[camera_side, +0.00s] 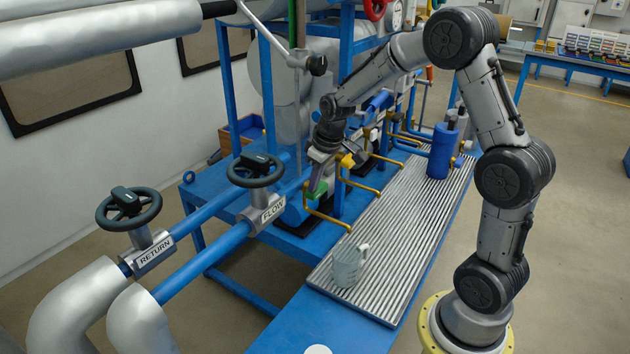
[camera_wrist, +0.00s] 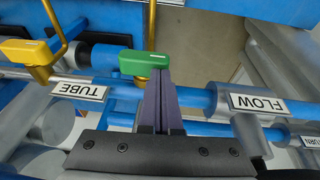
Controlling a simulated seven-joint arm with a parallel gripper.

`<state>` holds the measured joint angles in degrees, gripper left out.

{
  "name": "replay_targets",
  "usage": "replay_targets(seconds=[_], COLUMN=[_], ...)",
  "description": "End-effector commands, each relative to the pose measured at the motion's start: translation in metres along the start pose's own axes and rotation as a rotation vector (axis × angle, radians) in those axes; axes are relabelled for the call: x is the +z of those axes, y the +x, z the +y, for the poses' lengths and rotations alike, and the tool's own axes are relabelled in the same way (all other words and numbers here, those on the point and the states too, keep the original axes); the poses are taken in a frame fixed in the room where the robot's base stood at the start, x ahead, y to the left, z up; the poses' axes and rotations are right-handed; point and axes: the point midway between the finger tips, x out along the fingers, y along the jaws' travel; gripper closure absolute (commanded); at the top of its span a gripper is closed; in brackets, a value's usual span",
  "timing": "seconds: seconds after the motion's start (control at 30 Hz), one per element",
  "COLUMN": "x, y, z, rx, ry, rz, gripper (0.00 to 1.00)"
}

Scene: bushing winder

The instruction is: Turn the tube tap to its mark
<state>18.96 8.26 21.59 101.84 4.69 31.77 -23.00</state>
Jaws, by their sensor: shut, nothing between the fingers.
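A green tap handle (camera_wrist: 145,63) lies crosswise on a brass pipe in the wrist view, with a small white mark on its top edge. A plate reading TUBE (camera_wrist: 78,90) sits on the blue pipe to its left, between it and a yellow tap handle (camera_wrist: 30,52); I cannot tell for certain which tap it names. My gripper (camera_wrist: 160,78) is shut and empty, its dark fingers side by side, tips at the green handle's right part; contact is unclear. In the side view my gripper (camera_side: 316,192) points down by the green handle (camera_side: 309,197), partly hidden. No target mark is clear.
A FLOW plate (camera_wrist: 258,103) is on the pipe to the right. Black handwheels (camera_side: 255,169) stand left of the taps. Brass spouts (camera_side: 330,218) reach over a ribbed tray (camera_side: 375,262) holding a glass jug (camera_side: 349,265) and a blue canister (camera_side: 441,150).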

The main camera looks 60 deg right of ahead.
Motion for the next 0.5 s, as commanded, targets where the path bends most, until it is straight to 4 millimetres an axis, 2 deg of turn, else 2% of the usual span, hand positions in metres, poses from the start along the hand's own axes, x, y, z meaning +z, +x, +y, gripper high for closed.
replay_targets(seconds=[0.5], x=[0.0006], y=[0.0017], z=[-0.0035], rx=[0.064], ry=[-0.021], rz=[-0.001], gripper=[1.00])
